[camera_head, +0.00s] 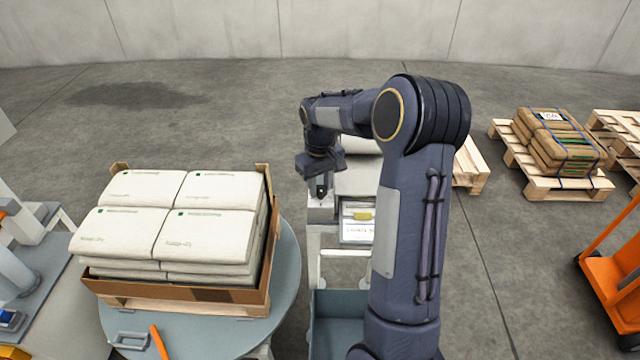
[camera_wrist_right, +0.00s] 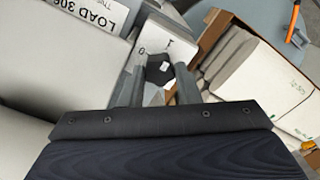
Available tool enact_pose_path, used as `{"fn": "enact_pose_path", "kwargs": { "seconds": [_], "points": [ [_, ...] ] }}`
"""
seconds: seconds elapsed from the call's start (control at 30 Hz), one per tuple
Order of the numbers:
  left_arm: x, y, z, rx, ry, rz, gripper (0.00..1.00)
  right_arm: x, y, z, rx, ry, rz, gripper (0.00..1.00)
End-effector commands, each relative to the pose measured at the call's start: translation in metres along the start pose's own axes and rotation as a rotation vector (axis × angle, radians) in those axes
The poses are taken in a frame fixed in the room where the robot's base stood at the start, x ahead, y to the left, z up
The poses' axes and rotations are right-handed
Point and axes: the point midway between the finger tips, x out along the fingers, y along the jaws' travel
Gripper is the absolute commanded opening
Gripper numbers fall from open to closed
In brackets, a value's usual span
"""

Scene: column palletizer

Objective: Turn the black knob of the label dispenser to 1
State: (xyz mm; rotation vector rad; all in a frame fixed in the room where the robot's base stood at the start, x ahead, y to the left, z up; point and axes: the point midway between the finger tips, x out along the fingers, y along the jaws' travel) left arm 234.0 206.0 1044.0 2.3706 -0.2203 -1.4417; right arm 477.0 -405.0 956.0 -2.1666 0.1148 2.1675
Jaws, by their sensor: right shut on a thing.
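The label dispenser shows in the head view as a pale box with a yellow piece and a printed label (camera_head: 357,233), beyond my right arm. My right gripper (camera_head: 321,187) points down at its left end, and the knob is hidden in that view. In the right wrist view, the black knob (camera_wrist_right: 159,69) sits on a white plate (camera_wrist_right: 165,45) marked 0 and 1. The two fingers of my right gripper (camera_wrist_right: 160,76) are shut on the knob, one on each side. I cannot tell which mark the knob points to. My left gripper is in neither view.
A carton of white sacks (camera_head: 262,270) stands on a round grey turntable (camera_head: 285,290) left of the dispenser. Pallets (camera_head: 510,158) with brown packages and an orange cart (camera_head: 615,265) are at the right. The floor between is clear.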

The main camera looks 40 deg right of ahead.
Motion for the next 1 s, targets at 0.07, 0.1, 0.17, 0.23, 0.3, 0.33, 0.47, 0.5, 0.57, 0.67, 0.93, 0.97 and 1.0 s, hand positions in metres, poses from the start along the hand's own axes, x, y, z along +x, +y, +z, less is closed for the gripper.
{"fn": "enact_pose_path", "kwargs": {
  "seconds": [0.07,0.1,0.17,0.23,0.3,0.33,0.47,0.5,0.57,0.67,0.93,0.97,1.0],
  "points": [
    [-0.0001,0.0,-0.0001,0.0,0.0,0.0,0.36,-0.0007,0.0003,-0.0004,0.009,0.002,0.001,0.07],
    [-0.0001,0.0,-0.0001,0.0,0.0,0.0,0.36,-0.0007,0.0004,-0.0004,0.012,0.002,0.001,0.07],
    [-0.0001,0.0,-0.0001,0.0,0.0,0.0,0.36,-0.0007,0.0004,-0.0004,0.015,0.002,0.001,0.07],
    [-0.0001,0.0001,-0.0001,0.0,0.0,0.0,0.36,-0.0007,0.0004,-0.0004,0.016,0.002,0.001,0.07],
    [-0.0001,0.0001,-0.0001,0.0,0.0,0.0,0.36,-0.0007,0.0004,-0.0004,0.016,0.002,0.001,0.07],
    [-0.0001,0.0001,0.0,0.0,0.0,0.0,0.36,-0.0007,0.0004,-0.0004,0.016,0.002,0.001,0.07],
    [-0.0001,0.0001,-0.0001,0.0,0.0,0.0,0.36,-0.0007,0.0004,-0.0004,0.015,0.002,0.001,0.07],
    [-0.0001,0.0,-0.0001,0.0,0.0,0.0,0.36,-0.0008,0.0004,-0.0004,0.015,0.002,0.001,0.32],
    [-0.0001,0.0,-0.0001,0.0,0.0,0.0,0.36,-0.0007,0.0004,-0.0004,0.014,0.002,0.001,0.4],
    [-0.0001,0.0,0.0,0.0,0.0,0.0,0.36,-0.0005,0.0003,-0.0003,0.014,0.001,0.001,0.51],
    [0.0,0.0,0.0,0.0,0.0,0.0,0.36,-0.0001,0.0005,0.0,0.001,0.0,0.001,0.51],
    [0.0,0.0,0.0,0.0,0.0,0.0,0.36,-0.0001,0.0005,0.0,-0.01,0.0,0.001,0.51],
    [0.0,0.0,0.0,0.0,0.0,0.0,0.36,0.0,0.0004,0.0001,-0.031,0.0,0.0,0.51]
  ]
}}
